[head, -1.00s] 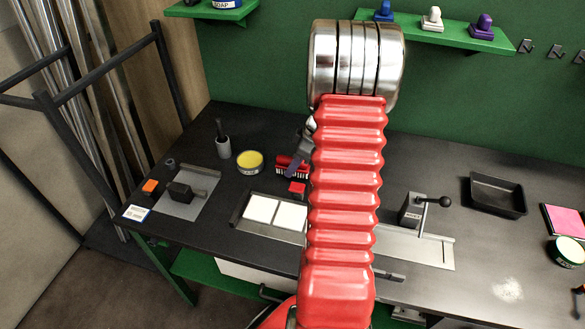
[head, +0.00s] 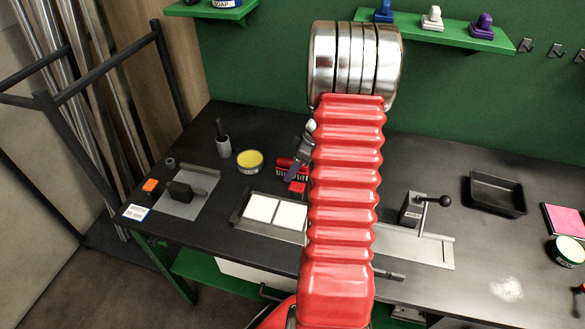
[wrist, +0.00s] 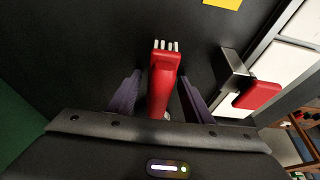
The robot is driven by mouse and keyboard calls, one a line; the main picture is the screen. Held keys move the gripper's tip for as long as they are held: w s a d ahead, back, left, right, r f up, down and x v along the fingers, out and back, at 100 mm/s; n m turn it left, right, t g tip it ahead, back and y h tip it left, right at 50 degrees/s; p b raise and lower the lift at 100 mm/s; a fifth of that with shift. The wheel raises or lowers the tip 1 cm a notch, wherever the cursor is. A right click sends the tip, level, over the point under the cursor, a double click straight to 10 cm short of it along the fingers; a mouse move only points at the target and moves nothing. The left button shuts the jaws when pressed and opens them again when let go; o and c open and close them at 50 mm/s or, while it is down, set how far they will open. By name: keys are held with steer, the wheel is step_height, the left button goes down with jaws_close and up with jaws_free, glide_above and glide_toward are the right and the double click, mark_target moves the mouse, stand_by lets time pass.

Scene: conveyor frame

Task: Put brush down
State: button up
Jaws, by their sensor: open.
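The red brush (wrist: 164,82) with pale bristles is in the middle of the wrist view, over the dark bench top. It also shows in the head view (head: 284,164), partly hidden by my arm and gripper. My gripper (wrist: 159,78) is open, with one purple finger on each side of the brush handle and a visible gap at both sides. In the head view, one purple finger (head: 292,172) shows at the brush. The handle's lower end is hidden by my gripper body. The brush seems to rest on the bench, but contact is hard to see.
A metal block with a red tab (wrist: 258,95) is close to the right of the brush in the wrist view, by the white tiles (head: 276,212). A yellow-topped tin (head: 249,161) and a dark pot (head: 224,146) stand to the left. Bare bench lies around the brush.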

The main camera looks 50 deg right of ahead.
steer(key=v, duration=1.2)
steer(key=shift+r, duration=0.1)
stand_by(0.4)
steer(key=w+a+r+m+h, duration=0.1)
steer(key=a+r, duration=0.4)
steer(key=a, duration=0.6)
steer(key=a+r+m, duration=0.1)
steer(key=a+r, duration=0.5)
steer(key=a, duration=0.6)
steer(key=s+a+r+m, duration=0.1)
steer(key=s+a, duration=0.4)
steer(key=a, duration=0.3)
steer(key=s+a+r+m+t+h, duration=0.1)
steer(key=s+a+m, duration=0.1)
steer(key=s+a, duration=0.3)
steer(key=a, duration=0.3)
steer(key=shift+s+r+m+t, duration=0.25)
steer(key=shift+m+t, duration=0.05)
